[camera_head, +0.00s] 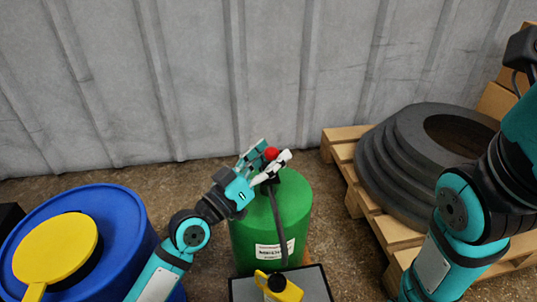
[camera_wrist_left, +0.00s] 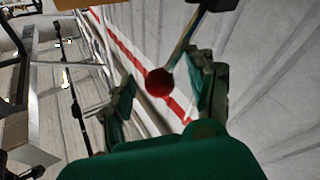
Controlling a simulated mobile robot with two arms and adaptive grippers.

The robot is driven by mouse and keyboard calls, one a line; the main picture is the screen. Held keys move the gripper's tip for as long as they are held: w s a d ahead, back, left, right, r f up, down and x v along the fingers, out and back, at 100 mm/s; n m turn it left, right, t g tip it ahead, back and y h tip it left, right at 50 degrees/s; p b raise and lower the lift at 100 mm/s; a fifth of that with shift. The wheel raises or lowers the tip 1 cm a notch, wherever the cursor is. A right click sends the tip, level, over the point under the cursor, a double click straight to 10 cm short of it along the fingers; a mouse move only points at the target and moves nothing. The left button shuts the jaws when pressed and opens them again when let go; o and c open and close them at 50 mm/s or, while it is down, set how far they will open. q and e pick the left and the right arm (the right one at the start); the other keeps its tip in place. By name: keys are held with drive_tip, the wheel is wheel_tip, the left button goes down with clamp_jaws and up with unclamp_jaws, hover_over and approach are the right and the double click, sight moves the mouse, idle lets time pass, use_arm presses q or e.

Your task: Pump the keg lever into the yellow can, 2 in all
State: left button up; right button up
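The green keg (camera_head: 262,240) stands upright in the middle of the head view. Its lever ends in a red ball knob (camera_head: 271,153), which also shows in the left wrist view (camera_wrist_left: 158,82). My left gripper (camera_head: 270,158) is at the knob, its fingers spread on either side. In the left wrist view, the left gripper (camera_wrist_left: 160,84) shows gaps between the knob and both fingers. A dark hose (camera_head: 277,225) runs down the keg's front toward the yellow can (camera_head: 289,291), which is cut off by the bottom edge. My right gripper is outside the views.
A dark, light-rimmed tray or stand (camera_head: 318,285) is under the can. A blue drum (camera_head: 128,225) with a yellow lid (camera_head: 55,250) stands left. A wooden pallet (camera_head: 345,155) with stacked dark rings (camera_head: 395,165) is right. A grey corrugated wall (camera_head: 230,75) closes the back.

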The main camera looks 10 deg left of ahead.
use_arm(q)
drive_tip(key=shift+d+f, duration=0.1)
drive_tip(key=shift+d, duration=0.1)
drive_tip(key=shift+r, duration=0.45)
wheel_tip(320, 180, up, 9)
drive_tip(key=shift+a+r, duration=0.1)
drive_tip(key=shift+r, duration=0.05)
